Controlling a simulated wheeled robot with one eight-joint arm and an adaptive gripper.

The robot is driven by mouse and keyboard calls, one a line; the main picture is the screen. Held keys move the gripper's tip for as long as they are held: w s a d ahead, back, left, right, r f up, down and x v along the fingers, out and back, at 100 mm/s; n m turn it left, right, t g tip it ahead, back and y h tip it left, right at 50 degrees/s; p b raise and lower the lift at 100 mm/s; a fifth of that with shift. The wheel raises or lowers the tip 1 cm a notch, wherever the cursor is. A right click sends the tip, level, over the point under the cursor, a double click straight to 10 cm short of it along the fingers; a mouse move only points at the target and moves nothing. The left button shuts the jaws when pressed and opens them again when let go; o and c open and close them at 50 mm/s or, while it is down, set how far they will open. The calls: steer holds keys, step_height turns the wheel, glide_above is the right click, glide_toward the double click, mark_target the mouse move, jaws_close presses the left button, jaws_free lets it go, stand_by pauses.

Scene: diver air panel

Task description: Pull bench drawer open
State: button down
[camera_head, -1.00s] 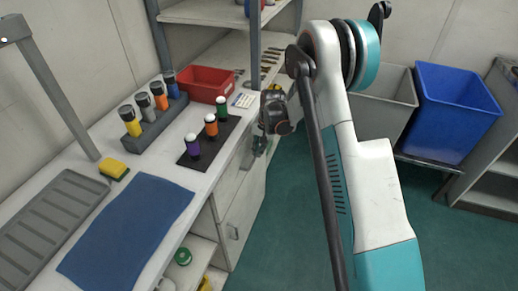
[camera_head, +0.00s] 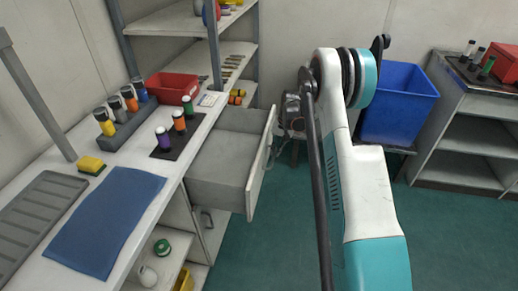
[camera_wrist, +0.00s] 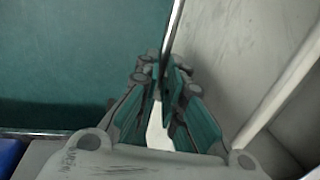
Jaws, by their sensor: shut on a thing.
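The bench drawer (camera_head: 225,178) stands well out from under the white bench top. It looks empty. Its pale front panel (camera_head: 262,165) faces right. My gripper (camera_head: 279,137) is at the outer side of that panel, partly hidden by my arm. In the wrist view my gripper's teal fingers (camera_wrist: 168,85) are closed around a thin pale bar (camera_wrist: 175,28), which looks like the drawer handle. The exact contact is hard to make out.
The bench top holds a blue mat (camera_head: 108,215), a dark mat with several capped bottles, a red bin (camera_head: 172,86) and a yellow sponge (camera_head: 91,165). A blue bin (camera_head: 398,105) stands to the right. Green floor (camera_head: 250,250) is clear in front of the drawer.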

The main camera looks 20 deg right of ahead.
steer(key=shift+s+d, duration=0.65)
steer(key=shift+d, duration=0.2)
steer(key=shift+s+d, duration=0.6)
steer(key=shift+d, duration=0.25)
steer(key=c, duration=1.7)
jaws_free()
steer(key=r, duration=0.4)
steer(key=s+d+r, duration=0.1)
steer(key=r, duration=0.2)
steer(key=d+r, duration=0.1)
steer(key=r, duration=0.3)
steer(key=shift+s+r, duration=0.15)
steer(key=shift+r, duration=0.2)
steer(key=shift+a, duration=0.1)
